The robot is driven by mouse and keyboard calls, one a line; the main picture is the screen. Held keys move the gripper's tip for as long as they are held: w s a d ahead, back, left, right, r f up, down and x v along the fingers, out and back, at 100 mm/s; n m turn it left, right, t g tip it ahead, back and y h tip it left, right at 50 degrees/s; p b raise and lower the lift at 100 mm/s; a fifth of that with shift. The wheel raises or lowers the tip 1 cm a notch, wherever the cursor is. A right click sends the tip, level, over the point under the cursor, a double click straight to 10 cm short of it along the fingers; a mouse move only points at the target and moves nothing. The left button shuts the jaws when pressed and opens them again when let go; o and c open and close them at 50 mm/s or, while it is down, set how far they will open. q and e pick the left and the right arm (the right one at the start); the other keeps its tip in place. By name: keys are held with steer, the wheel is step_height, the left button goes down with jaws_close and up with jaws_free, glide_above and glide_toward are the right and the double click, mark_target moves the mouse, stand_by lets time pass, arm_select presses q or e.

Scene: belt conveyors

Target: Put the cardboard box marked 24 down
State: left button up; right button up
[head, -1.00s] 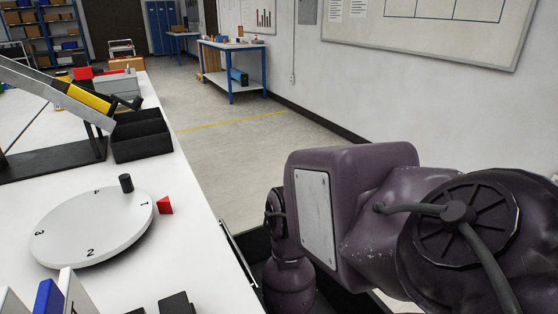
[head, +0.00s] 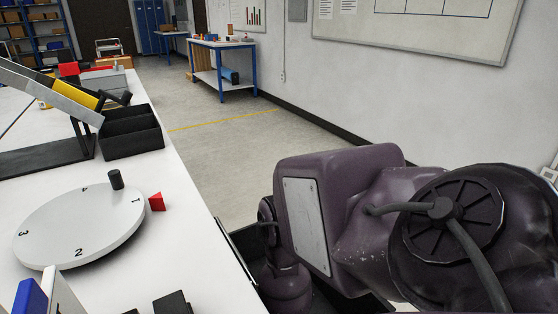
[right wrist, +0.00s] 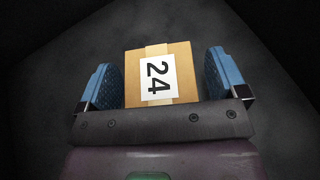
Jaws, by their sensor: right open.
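The cardboard box marked 24 (right wrist: 185,75) shows in the right wrist view, tan with a strip of tape and a white label. It lies between the two blue finger pads of my right gripper (right wrist: 162,82). The gripper is open, with a gap on each side of the box. Dark grey surfaces surround the box and the fingers. In the head view my right arm reaches down into a black bin (head: 236,250) beside the white table; the box and the right gripper are hidden there. My left gripper is not in view.
The white table (head: 160,225) holds a numbered turntable (head: 80,226) with a black knob, a red wedge (head: 156,202), a black divided tray (head: 131,131) and a sloped chute (head: 45,88). A blue-framed workbench (head: 222,68) stands farther back. The floor between is clear.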

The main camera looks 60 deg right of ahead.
steer(key=shift+r, duration=0.1)
steer(key=shift+s+a+r, duration=0.1)
steer(key=shift+a+r, duration=0.15)
steer(key=p+v, duration=0.1)
steer(key=v, duration=0.1)
steer(key=shift+a+r+p, duration=0.2)
steer(key=shift+r+p, duration=0.1)
steer(key=shift+p, duration=0.1)
steer(key=p+v, duration=0.1)
steer(key=v, duration=0.2)
steer(key=shift+s+a+f, duration=0.1)
steer(key=shift+s, duration=0.1)
steer(key=shift+s+a, duration=0.35)
steer(key=shift+s, duration=0.05)
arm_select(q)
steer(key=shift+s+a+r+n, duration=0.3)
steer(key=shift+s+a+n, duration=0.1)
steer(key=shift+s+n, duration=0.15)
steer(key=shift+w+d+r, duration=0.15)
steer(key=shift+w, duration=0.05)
